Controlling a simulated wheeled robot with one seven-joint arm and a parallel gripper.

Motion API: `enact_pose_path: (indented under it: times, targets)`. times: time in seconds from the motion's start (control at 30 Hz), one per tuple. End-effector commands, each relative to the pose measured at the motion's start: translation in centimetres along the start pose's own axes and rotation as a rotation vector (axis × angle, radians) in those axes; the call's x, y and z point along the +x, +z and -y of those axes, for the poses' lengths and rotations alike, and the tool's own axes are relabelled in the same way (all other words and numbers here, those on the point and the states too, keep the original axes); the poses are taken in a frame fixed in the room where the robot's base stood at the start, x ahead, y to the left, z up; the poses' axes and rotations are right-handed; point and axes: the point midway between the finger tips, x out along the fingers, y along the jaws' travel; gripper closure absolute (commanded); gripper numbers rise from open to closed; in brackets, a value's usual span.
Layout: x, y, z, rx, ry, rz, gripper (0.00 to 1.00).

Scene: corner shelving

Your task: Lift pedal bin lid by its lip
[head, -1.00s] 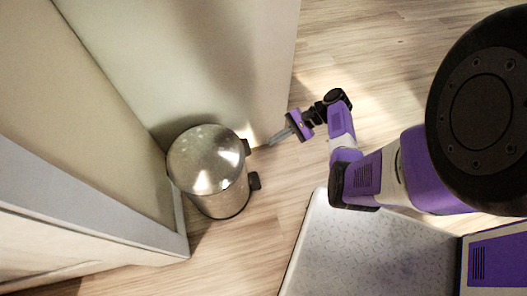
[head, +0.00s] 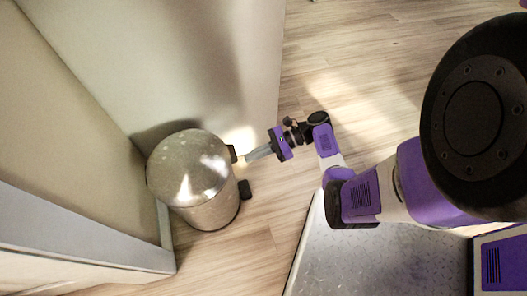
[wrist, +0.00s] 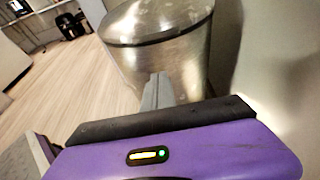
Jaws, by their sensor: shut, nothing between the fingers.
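The pedal bin (head: 213,213) is a shiny metal cylinder standing upright on the floor in the corner. Its round lid (head: 185,170) looks closed. A small dark lip (head: 233,153) sticks out at the lid's right edge, and a black pedal (head: 245,189) shows lower down. My gripper (head: 250,156) points at the lip from the right, its fingertips very near it; I cannot tell if they touch. The fingers are shut and empty. In the wrist view the gripper (wrist: 158,88) is in front of the bin's body (wrist: 158,62), below the lid rim (wrist: 155,20). The lip is not clear there.
Pale wall panels (head: 205,75) stand close behind and to the left of the bin. A light skirting edge (head: 100,252) runs left of it. The wooden floor (head: 370,70) is open on the right.

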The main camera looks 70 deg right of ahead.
Motion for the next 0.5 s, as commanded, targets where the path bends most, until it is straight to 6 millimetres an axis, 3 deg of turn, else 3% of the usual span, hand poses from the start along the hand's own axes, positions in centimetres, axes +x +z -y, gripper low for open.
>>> enact_pose_path:
  times: [0.17, 0.3, 0.5]
  targets:
    - [3.8, -0.4, -0.1, -0.002, 0.002, 0.000, 1.00]
    - [2.6, 1.8, 0.0, -0.003, -0.003, -0.001, 1.00]
    - [2.1, 3.3, 0.0, -0.002, -0.001, -0.001, 1.00]
